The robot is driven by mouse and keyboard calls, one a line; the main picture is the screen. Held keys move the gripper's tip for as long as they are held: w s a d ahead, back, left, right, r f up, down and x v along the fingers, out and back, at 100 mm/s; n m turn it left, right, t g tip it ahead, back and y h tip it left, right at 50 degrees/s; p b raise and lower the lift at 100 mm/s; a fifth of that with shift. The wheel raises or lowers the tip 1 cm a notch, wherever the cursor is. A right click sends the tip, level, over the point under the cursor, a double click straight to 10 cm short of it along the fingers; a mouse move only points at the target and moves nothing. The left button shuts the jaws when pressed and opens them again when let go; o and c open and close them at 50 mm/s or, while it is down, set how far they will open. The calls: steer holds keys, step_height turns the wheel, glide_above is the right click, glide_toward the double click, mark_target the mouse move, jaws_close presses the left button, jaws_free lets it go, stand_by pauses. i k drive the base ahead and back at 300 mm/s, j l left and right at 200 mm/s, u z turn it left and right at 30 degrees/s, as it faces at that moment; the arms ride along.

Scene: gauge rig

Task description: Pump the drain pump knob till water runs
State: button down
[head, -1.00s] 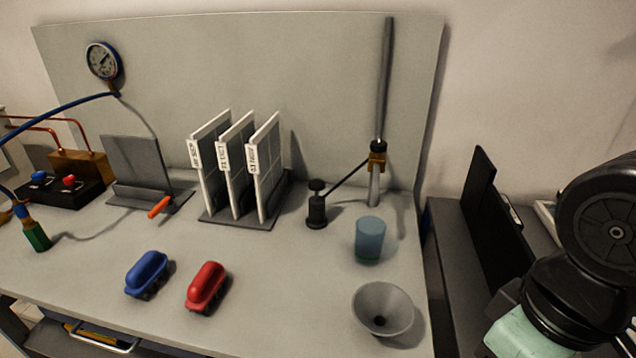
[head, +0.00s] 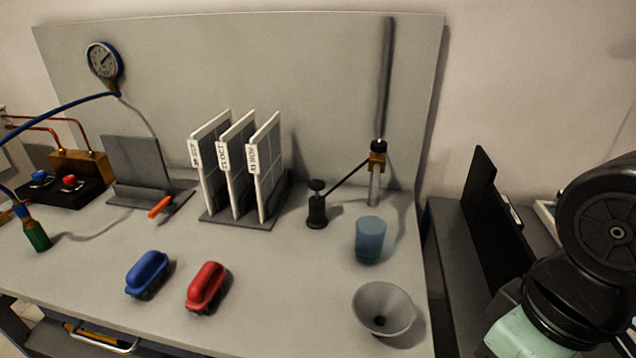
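The drain pump is a small black body with a round black knob (head: 316,185) on top, standing on the bench right of the white cards in the head view. A thin black line runs from it up to a brass fitting (head: 377,161) on a vertical grey pipe (head: 385,85). A translucent blue cup (head: 370,239) with a green base stands below and right of the pump. I see no running water. Part of my arm shows at the right edge, away from the pump. My gripper is not in view.
A grey funnel (head: 383,309) lies at the bench's front right. Blue (head: 147,273) and red (head: 207,287) capsule-shaped items lie front centre. A rack holds white cards (head: 237,165). A gauge (head: 104,61) hangs on the back panel. A black upright panel (head: 482,215) stands right of the bench.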

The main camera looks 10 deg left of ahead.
mark_target(316, 185)
steer(key=i+j+u, duration=0.1)
steer(key=j, duration=0.35)
steer(key=i+j, duration=0.1)
steer(key=j, duration=0.3)
steer(key=i+j+u, duration=0.15)
steer(key=j, duration=0.3)
steer(key=j+u, duration=0.1)
steer(key=j, duration=0.35)
steer(key=i+j, duration=0.2)
steer(key=j, duration=0.2)
steer(key=i+j+u, duration=0.15)
steer(key=j, duration=0.25)
steer(key=i+j+u, duration=0.1)
steer(key=j, duration=0.3)
steer(key=i, duration=0.05)
